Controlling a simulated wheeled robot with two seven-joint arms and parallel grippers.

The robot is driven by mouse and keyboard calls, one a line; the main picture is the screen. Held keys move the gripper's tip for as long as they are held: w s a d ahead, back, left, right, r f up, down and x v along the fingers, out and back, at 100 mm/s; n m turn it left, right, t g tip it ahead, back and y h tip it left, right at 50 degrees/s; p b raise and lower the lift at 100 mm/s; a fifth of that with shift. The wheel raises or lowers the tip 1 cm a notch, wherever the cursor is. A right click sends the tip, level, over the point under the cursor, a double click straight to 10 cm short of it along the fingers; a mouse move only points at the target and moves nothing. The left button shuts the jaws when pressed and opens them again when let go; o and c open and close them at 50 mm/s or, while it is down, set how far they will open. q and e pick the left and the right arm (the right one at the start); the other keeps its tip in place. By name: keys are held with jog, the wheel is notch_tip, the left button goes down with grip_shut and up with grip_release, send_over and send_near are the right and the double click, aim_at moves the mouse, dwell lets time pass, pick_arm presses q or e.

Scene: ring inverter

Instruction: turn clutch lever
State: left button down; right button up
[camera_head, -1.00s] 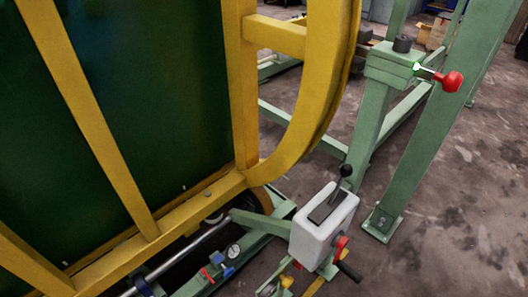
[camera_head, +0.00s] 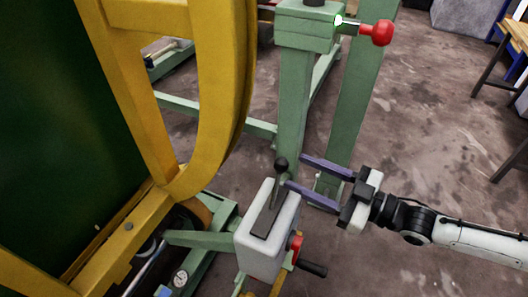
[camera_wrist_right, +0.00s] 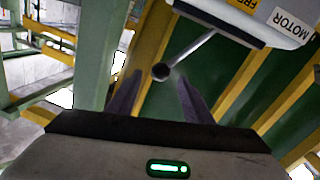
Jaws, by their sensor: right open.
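The clutch lever is a thin metal rod with a round black knob (camera_head: 281,163), standing up from a dark slot plate on top of a white box (camera_head: 262,246). My right gripper (camera_head: 295,171) comes in from the right with its two dark purple fingers spread. The fingertips are close to the knob, just to its right in the head view. In the right wrist view the knob (camera_wrist_right: 160,72) shows between the two fingertips, with a gap on each side. Nothing is held. The left gripper is not in view.
A yellow ring frame (camera_head: 215,100) with dark green panels fills the left. A green post (camera_head: 293,115) with a red knob (camera_head: 377,33) stands behind the lever. A red and black handle (camera_head: 305,264) sticks out of the box's right side. Open floor lies to the right.

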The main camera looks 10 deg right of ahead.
jog(key=x, duration=1)
jog(key=shift+s, duration=0.1)
jog(key=shift+c, duration=0.4)
grip_shut()
